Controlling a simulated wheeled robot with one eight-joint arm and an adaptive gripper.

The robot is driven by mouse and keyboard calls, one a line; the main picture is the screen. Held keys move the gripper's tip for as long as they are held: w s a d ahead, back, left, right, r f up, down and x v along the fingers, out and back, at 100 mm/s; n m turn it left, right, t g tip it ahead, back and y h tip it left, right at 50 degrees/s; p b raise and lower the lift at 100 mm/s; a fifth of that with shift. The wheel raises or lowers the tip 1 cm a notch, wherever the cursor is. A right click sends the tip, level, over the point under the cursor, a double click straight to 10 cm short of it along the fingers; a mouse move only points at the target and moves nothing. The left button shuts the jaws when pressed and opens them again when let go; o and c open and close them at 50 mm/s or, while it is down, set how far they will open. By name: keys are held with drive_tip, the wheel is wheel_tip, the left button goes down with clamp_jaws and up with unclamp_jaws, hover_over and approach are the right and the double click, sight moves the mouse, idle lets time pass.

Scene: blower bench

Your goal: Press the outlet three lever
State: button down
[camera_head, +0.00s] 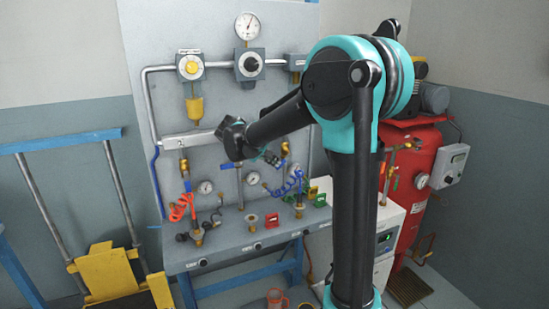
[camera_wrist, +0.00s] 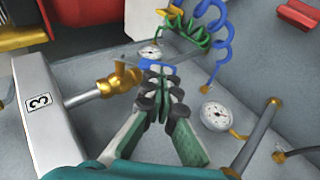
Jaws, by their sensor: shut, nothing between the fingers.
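The manifold end block marked 3 (camera_wrist: 45,112) fills the left of the wrist view. A brass valve (camera_wrist: 118,80) sticks out of its pipe. A blue lever (camera_wrist: 150,67) shows at the valve, just beyond my fingertips and partly covered by them. My gripper (camera_wrist: 162,75) is shut and empty, its tips at or very near the blue lever; I cannot tell whether they touch. In the head view my gripper (camera_head: 270,157) is in front of the panel, right of the white manifold (camera_head: 190,140), and my arm hides the outlet three area.
A pressure gauge (camera_wrist: 215,115) and a blue coiled hose (camera_wrist: 220,45) are close to the right of my fingers. A green coiled hose (camera_wrist: 190,28) hangs beyond. The bench (camera_head: 225,240) carries several fittings. A red tank (camera_head: 412,190) stands at right.

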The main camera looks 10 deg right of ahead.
drive_tip(key=f+t+h, duration=0.1)
drive_tip(key=h, duration=0.1)
drive_tip(key=d+f+n+t+h, duration=0.1)
drive_tip(key=h, duration=0.1)
drive_tip(key=f+h, duration=0.1)
drive_tip(key=h, duration=0.1)
drive_tip(key=shift+w+d+f+t, duration=0.2)
drive_tip(key=shift+d+f+t, duration=0.1)
drive_tip(key=shift+f+t, duration=0.1)
drive_tip(key=v, duration=1.2)
drive_tip(key=shift+r, duration=0.1)
